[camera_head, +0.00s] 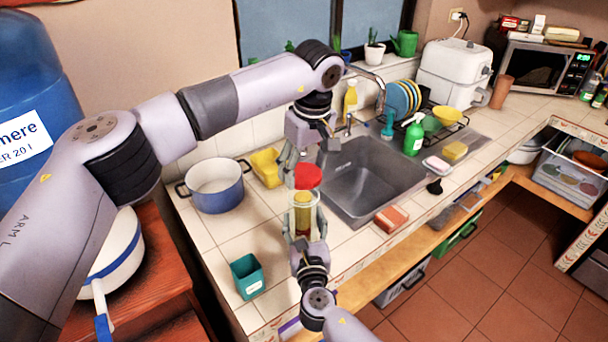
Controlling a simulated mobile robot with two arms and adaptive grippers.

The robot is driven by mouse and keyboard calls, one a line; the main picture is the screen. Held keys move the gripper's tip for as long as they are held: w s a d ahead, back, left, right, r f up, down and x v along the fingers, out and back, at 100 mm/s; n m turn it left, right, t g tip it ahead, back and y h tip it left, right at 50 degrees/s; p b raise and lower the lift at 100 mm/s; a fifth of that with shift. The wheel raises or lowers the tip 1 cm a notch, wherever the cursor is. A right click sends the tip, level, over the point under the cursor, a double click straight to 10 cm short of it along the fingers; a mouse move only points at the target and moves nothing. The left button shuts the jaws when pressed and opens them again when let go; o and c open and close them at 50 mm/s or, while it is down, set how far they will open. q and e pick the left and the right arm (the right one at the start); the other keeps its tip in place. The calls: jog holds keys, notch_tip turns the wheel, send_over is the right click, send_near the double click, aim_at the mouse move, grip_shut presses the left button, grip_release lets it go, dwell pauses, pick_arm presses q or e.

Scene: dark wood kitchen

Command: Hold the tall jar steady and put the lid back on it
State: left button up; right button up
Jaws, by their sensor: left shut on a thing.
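A red lid (308,177) is held in my left gripper (304,165), which comes down from above with its fingers at the lid's sides. The tall jar (304,214) stands upright on the tiled counter directly below the lid, with yellowish contents. The jar's lower part is hidden by the right gripper.
The sink (368,182) lies right of the jar. A blue pot (215,186) and yellow container (267,168) stand to the left and behind. A teal cup (247,276) is near the front edge. A reddish block (391,220) lies beside the sink. Bare tiles lie left of the jar.

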aim_at(304, 174)
pick_arm(q)
jog(key=shift+f, duration=0.7)
jog(key=shift+f, duration=0.1)
jog(key=shift+f, duration=0.8)
jog(key=shift+f, duration=0.55)
jog(key=m, duration=0.3)
jog(key=shift+a+m, duration=0.1)
jog(key=shift+m, duration=0.2)
jog(key=m+h, duration=0.1)
jog(key=m, duration=0.3)
jog(key=shift+a, duration=0.1)
jog(key=m+h, duration=0.1)
jog(key=m, duration=0.5)
